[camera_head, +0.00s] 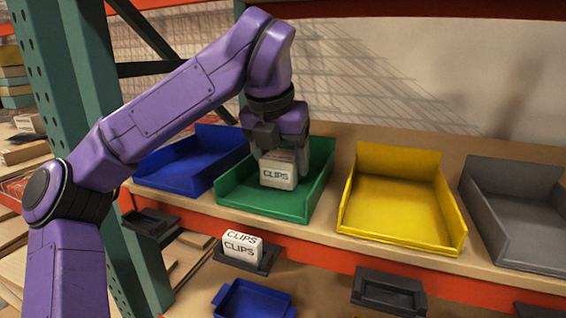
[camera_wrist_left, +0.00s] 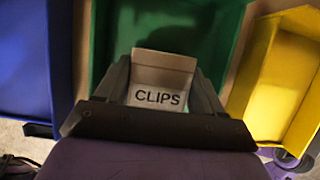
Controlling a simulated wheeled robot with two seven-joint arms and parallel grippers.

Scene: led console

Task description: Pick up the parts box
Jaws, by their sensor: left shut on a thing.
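A white parts box marked CLIPS (camera_head: 278,175) is over the green bin (camera_head: 318,182) in the head view. My left gripper (camera_head: 280,150) points down and is shut on this box; in the left wrist view the box (camera_wrist_left: 160,85) sits between the two fingers. Whether the box touches the bin floor is hard to tell. Another white box marked CLIPS (camera_head: 241,246) stands in a dark holder below the shelf edge. My right gripper does not show.
A blue bin (camera_head: 185,168) stands left of the green one, a yellow bin (camera_head: 398,205) and a grey bin (camera_head: 520,205) to its right. Dark holders (camera_head: 390,290) hang below the shelf edge. A green rack post (camera_head: 85,100) stands at the left.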

